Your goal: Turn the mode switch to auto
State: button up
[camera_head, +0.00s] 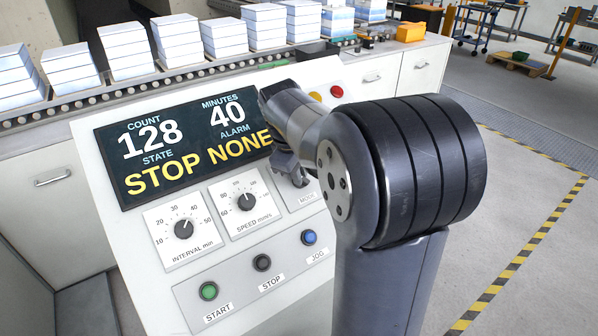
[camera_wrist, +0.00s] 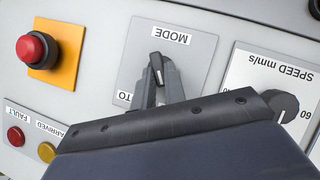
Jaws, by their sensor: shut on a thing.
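The mode switch (camera_wrist: 156,62) is a small dark knob with a pale pointer line on a grey plate (camera_wrist: 198,62) marked MODE. The wrist view shows the panel upside down. The pointer end tips toward the top of that picture, slightly left. My gripper (camera_wrist: 158,78) has its two fingers on either side of the knob and is shut on it. A label ending in "TO" (camera_wrist: 124,97) is partly hidden by my gripper. In the head view my gripper (camera_head: 291,172) is at the mode plate (camera_head: 308,197), and my arm covers part of it.
The display (camera_head: 185,145) reads STOP and NONE. The interval dial (camera_head: 184,229) and speed dial (camera_head: 247,202) sit left of the mode plate. Start (camera_head: 208,291), stop (camera_head: 262,262) and jog (camera_head: 309,237) buttons lie below. A red button (camera_wrist: 36,49) is near the switch.

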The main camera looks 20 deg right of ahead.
jog(key=shift+r+p, duration=0.15)
jog(key=shift+p, duration=0.3)
grip_shut()
jog(key=shift+w+d+r+m+g+y+p, duration=0.15)
jog(key=shift+m+g+y+p, duration=0.15)
jog(key=shift+m+y+p, duration=0.55)
jog(key=m+p, duration=0.1)
jog(key=m+y+p, duration=0.1)
jog(key=p, duration=0.1)
jog(key=shift+d+m+g, duration=0.2)
jog(key=shift+m+g, duration=0.05)
jog(key=shift+g, duration=0.05)
jog(key=m+p, duration=0.1)
jog(key=m+y+p, duration=0.1)
jog(key=m, duration=0.1)
jog(key=shift+d+y, duration=0.25)
jog(key=shift+d+f+m+y+p, duration=0.15)
jog(key=shift+m+y+p, duration=0.1)
jog(key=shift+m+y, duration=0.35)
jog(key=shift+d+f+m+y+p, duration=0.1)
jog(key=shift+m+y+p, duration=0.2)
jog(key=shift+m, duration=0.5)
jog(key=o, duration=0.7)
grip_release()
